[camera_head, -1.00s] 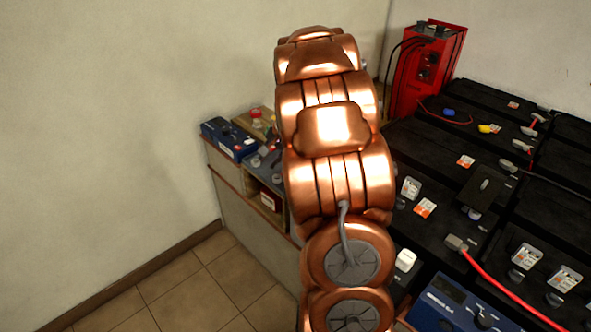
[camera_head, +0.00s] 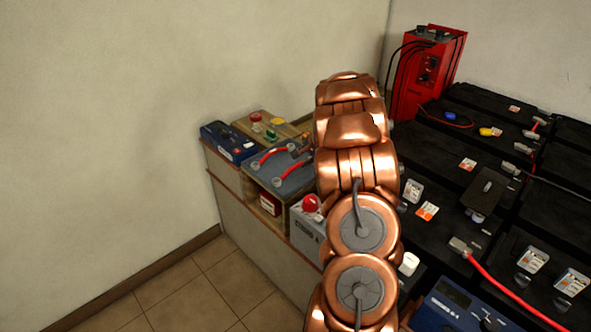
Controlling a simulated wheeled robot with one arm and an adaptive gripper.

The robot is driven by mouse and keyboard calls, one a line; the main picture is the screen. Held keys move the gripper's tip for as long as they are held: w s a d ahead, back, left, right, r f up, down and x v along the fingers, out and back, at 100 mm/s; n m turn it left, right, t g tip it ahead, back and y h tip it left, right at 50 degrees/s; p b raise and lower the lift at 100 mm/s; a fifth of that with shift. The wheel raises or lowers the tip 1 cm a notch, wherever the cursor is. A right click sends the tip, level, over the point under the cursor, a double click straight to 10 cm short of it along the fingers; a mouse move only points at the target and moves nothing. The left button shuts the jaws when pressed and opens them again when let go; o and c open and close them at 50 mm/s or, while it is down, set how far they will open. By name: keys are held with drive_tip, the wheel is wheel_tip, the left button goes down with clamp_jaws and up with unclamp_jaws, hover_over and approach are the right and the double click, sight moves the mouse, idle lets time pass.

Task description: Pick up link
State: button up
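Two short red links with grey ends lie on a grey mat (camera_head: 262,178) on the left bench. One link (camera_head: 270,155) is towards the back and the other link (camera_head: 294,172) is nearer the front. I cannot tell which one the task means. My copper-coloured arm stands upright just right of them.
A blue device (camera_head: 229,141) and a board with coloured buttons (camera_head: 264,128) stand behind the mat. A grey box with a red knob (camera_head: 308,232) is in front. Black batteries (camera_head: 440,165), a red charger (camera_head: 425,75) and a blue meter (camera_head: 450,305) are at right.

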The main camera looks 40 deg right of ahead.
sight(298, 165)
drive_tip(key=shift+p+x, duration=0.3)
drive_tip(key=shift+x, duration=2.25)
drive_tip(key=shift+s+f, duration=0.1)
drive_tip(key=shift+s, duration=0.05)
clamp_jaws()
